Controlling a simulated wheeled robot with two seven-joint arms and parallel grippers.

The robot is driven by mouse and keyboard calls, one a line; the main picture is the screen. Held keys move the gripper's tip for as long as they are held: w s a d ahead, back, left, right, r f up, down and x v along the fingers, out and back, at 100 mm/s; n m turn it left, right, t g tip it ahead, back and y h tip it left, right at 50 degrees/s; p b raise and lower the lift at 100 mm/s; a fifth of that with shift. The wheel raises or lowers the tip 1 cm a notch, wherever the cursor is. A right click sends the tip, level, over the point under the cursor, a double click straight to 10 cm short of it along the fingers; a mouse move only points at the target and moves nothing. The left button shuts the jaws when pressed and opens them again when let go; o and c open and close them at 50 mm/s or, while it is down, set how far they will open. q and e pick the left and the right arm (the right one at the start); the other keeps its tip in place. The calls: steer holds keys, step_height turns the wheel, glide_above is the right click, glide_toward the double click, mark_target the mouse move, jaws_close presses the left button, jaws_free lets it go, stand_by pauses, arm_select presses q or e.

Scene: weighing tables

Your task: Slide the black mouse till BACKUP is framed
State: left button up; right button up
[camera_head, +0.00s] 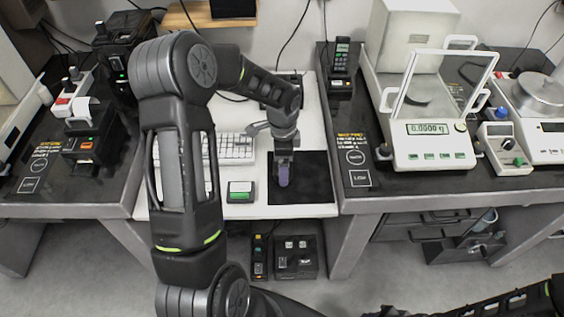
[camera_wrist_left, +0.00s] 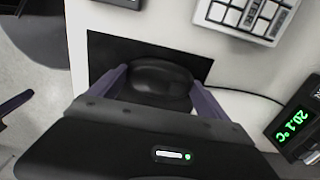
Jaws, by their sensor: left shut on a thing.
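The black mouse (camera_wrist_left: 158,80) sits on the black mouse pad (camera_wrist_left: 105,48) in the left wrist view. My left gripper (camera_wrist_left: 160,95) has its two purple fingers on either side of the mouse and is shut on it. In the head view the gripper (camera_head: 283,174) points down over the pad (camera_head: 315,185), and it hides the mouse there. No screen with the word BACKUP can be read; my left arm covers part of the back of the white table. My right gripper is out of view; only part of my right arm shows at bottom right.
A white keyboard (camera_head: 236,150) lies left of the pad. A small box with a green display (camera_head: 240,191) stands near the front edge, reading 20.1 °C in the wrist view. A balance (camera_head: 432,148) stands on the right table. The pad's right side is bare.

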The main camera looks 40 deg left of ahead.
arm_select(q)
steer(key=o, duration=1.2)
steer(key=shift+r, duration=0.1)
step_height(320, 180, up, 8)
steer(key=shift+f, duration=0.15)
